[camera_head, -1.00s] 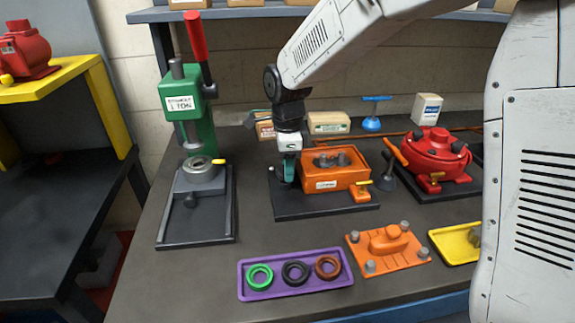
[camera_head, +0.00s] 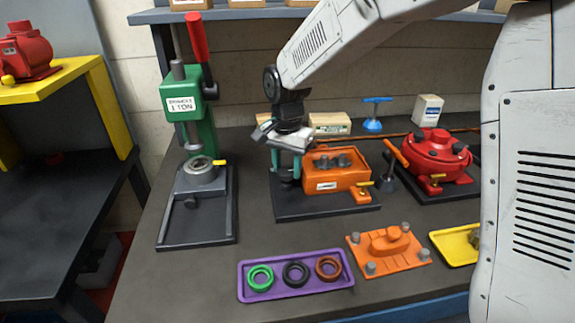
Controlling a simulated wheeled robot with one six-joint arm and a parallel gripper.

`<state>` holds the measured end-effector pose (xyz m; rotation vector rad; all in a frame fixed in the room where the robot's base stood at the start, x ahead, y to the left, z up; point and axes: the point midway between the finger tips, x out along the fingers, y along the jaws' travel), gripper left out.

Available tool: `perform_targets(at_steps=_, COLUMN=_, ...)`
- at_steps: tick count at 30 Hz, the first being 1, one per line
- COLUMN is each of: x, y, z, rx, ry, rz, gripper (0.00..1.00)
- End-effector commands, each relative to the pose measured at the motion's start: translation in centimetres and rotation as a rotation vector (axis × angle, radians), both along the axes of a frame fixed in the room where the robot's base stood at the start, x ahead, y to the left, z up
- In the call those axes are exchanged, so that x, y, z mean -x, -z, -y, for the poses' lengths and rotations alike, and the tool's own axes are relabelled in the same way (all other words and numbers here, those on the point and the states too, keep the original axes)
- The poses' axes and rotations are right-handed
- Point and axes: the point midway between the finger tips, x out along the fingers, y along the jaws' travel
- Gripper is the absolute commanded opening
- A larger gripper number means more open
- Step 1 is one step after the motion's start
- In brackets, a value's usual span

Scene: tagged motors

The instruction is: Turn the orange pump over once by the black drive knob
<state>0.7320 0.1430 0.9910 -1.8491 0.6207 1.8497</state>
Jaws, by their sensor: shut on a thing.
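The orange pump (camera_head: 333,180) is a box-shaped body on a dark base plate (camera_head: 310,210) on the bench. Its top is open, with grey round parts inside, and a yellow lever sits at its right front. My gripper (camera_head: 286,170) points down at the pump's left side, with its teal fingers around the place of the black drive knob (camera_head: 287,184). The fingers are shut on the knob, which is mostly hidden between them.
A green press (camera_head: 188,105) stands to the left. A red pump (camera_head: 437,150) sits to the right. In front are a purple tray (camera_head: 248,291) with three rings, an orange cover (camera_head: 388,244) with bolts, and a yellow tray (camera_head: 452,246). Bare bench lies between the press and the base plate.

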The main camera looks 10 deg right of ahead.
Motion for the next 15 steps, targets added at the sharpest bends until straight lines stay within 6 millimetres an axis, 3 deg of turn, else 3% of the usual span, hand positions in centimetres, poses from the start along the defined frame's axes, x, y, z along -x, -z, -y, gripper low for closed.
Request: perform_targets(at_steps=15, x=-0.16, y=-0.08, z=-0.24, rx=0.0, ry=-0.488, rz=0.001, gripper=0.17)
